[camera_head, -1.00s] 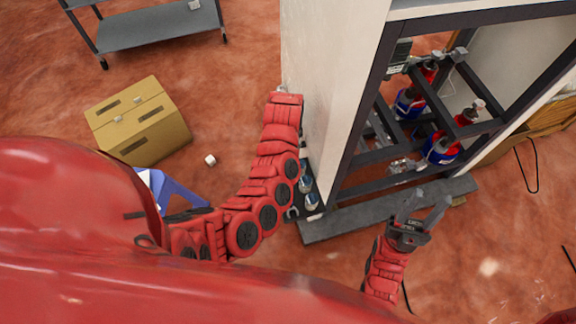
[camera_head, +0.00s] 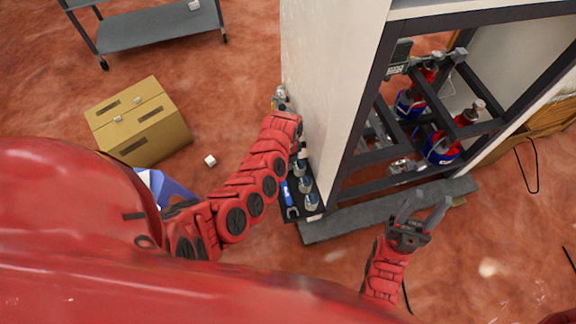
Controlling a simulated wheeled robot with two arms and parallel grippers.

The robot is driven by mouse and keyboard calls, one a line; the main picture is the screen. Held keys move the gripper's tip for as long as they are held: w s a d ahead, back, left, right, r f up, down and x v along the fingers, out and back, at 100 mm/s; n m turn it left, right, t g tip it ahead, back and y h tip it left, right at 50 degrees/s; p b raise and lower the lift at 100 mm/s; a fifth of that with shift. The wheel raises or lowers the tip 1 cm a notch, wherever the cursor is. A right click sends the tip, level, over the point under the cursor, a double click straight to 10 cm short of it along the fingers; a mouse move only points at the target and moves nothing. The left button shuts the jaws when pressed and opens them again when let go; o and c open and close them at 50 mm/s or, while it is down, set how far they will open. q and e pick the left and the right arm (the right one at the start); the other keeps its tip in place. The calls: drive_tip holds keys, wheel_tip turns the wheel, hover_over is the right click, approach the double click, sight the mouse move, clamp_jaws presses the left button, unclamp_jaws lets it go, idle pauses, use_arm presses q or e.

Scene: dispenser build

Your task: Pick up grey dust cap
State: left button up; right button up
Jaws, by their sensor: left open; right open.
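Several round silver-grey caps or cups (camera_head: 305,184) sit in a row on a dark tray (camera_head: 289,215) beside the white panel. I cannot tell which one, if any, is the grey dust cap. My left arm (camera_head: 253,185) reaches over the tray, and its wrist covers part of it. My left gripper is hidden beyond the wrist. My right gripper (camera_head: 428,203) is open and empty, in front of the frame's lower right side, away from the tray.
A blue-handled tool (camera_head: 286,194) lies on the tray. The tall white panel (camera_head: 330,75) and dark frame (camera_head: 350,150) stand close on the right. Red-blue bottles (camera_head: 440,148) stand inside the frame. A cardboard box (camera_head: 138,120) and small white cube (camera_head: 210,160) are left.

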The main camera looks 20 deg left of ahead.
use_arm(q)
clamp_jaws()
drive_tip(key=shift+r, duration=0.15)
